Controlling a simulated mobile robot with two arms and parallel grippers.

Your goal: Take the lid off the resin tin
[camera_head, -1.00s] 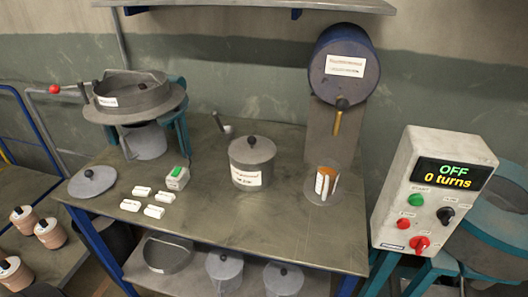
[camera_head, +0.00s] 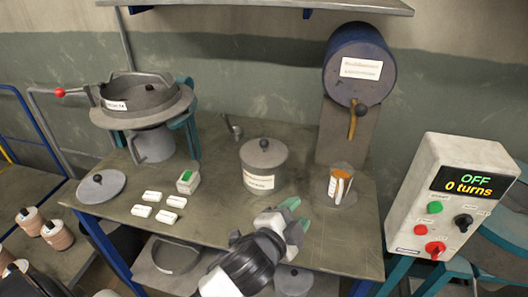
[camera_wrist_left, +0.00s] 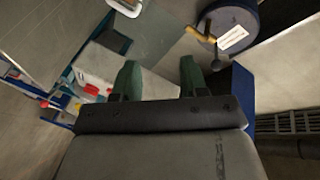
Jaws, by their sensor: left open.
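The likely resin tin (camera_head: 262,180) is a grey round tin with a pale label, too small to read. It stands upright at the middle of the workbench. Its grey lid (camera_head: 250,154) with a dark round knob sits on top. My left gripper (camera_head: 297,214) is open and empty, at the bench's front edge, in front and to the right of the tin, not touching it. Its two green fingers stand apart in the left wrist view (camera_wrist_left: 159,68), where I cannot make out the tin. My right gripper is not in view.
A blue drum with a tap (camera_head: 360,65) and a cup (camera_head: 339,185) stand right of the tin. A control box (camera_head: 445,195) reads OFF, 0 turns. White blocks (camera_head: 152,196), a small device (camera_head: 188,180), a loose lid (camera_head: 101,187) and a sieve (camera_head: 143,100) are left.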

